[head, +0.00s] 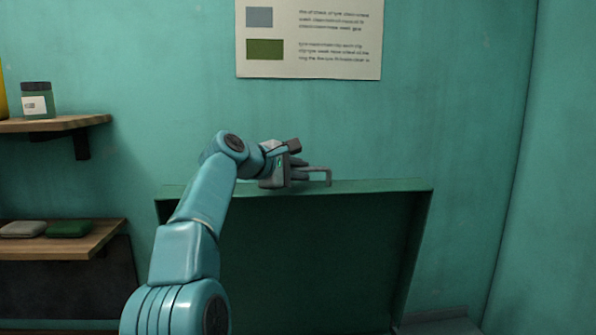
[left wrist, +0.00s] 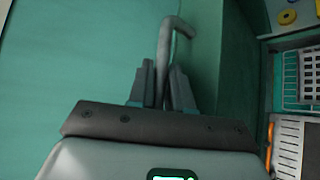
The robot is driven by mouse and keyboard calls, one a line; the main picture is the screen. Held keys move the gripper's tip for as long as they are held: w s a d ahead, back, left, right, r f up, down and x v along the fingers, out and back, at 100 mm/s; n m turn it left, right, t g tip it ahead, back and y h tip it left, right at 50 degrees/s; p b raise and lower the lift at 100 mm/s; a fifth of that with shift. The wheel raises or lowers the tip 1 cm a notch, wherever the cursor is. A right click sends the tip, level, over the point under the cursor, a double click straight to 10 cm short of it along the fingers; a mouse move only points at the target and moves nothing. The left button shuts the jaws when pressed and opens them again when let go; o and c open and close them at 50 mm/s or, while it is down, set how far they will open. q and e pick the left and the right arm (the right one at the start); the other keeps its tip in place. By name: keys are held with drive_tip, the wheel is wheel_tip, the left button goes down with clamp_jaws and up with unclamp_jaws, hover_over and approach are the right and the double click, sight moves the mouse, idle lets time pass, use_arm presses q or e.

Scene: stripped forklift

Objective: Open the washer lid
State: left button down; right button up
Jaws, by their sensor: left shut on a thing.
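The washer lid (head: 320,250) stands raised and tilted steeply against the teal wall in the head view, its dark green inner side facing me. A grey bar handle (head: 325,170) sits at its top edge. My left gripper (head: 301,172) is shut on the handle, reaching in from the left. In the left wrist view, the two fingers of the left gripper (left wrist: 161,88) pinch the handle (left wrist: 178,27), whose bent end shows above them. The lid's green side also shows in the left wrist view (left wrist: 207,50). The washer body is not clearly seen. My right gripper is not in view.
At the left are an upper wooden shelf (head: 55,124) with a jar (head: 37,100) and a lower shelf (head: 75,244) with folded cloths (head: 69,228). A poster (head: 310,38) hangs above. The wall right of the lid is bare.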

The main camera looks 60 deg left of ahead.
use_arm(q)
drive_tip(key=c, duration=1.1)
unclamp_jaws()
drive_tip(key=shift+r, duration=0.15)
drive_tip(key=shift+c, duration=0.2)
drive_tip(key=shift+s+d, duration=0.1)
drive_tip(key=shift+d, duration=0.05)
drive_tip(key=shift+s, duration=0.15)
drive_tip(key=b+v, duration=0.2)
drive_tip(key=v, duration=1.4)
drive_tip(key=shift+d+b, duration=0.15)
drive_tip(key=shift+b, duration=0.2)
drive_tip(key=shift+r, duration=0.1)
